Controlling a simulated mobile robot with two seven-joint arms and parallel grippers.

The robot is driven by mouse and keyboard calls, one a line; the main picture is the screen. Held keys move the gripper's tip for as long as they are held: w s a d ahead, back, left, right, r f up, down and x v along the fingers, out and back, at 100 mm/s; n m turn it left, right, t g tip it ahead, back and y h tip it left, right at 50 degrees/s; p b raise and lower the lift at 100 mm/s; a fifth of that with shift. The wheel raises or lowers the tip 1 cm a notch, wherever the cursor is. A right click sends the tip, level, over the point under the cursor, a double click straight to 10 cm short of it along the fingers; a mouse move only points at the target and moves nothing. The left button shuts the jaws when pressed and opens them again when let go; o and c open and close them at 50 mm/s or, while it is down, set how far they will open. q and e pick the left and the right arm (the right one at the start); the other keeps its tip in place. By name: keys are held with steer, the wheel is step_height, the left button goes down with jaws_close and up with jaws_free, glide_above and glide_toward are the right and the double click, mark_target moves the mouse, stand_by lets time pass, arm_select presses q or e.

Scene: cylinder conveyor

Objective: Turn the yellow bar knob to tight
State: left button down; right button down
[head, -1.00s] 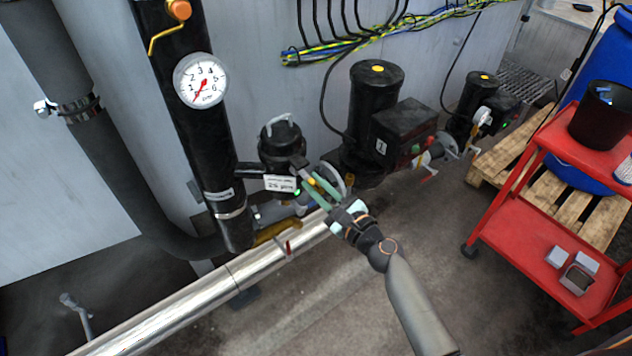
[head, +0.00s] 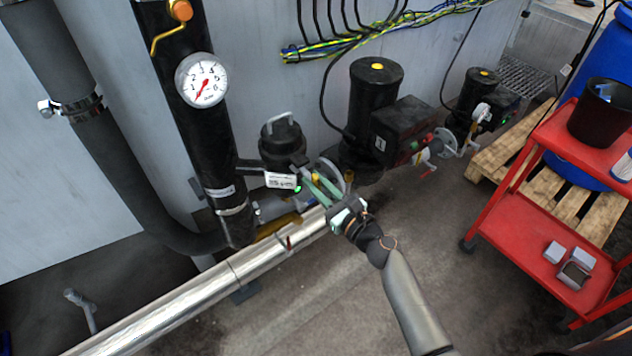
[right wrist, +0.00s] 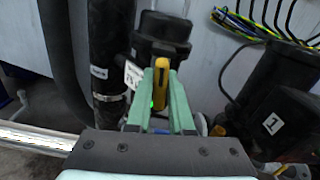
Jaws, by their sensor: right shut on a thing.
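The yellow bar knob (right wrist: 160,80) shows in the right wrist view as an upright, slightly tilted bar in front of the black filter housing (right wrist: 160,38). My right gripper (right wrist: 161,72) is shut on the bar, with one pale green finger on each side. In the head view, my right gripper (head: 311,180) reaches in from the lower right to the front of the black housing (head: 282,145); the fingers mostly hide the knob there. A white label (head: 281,180) hangs just left of the fingertips, and a small green light shows beside it. My left gripper is out of view.
A black pipe with a pressure gauge (head: 201,80) stands to the left. A shiny metal pipe (head: 190,306) runs below. A black pump (head: 375,95) stands right of the housing. A red cart (head: 520,216) stands at the right; the floor before it is clear.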

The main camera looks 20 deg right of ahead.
steer(key=c, duration=0.8)
jaws_free()
steer(key=shift+c, duration=0.2)
steer(key=b+v, duration=0.1)
steer(key=v, duration=1.1)
steer(key=shift+s+b, duration=0.25)
steer(key=shift+b, duration=0.15)
steer(key=shift+d, duration=0.1)
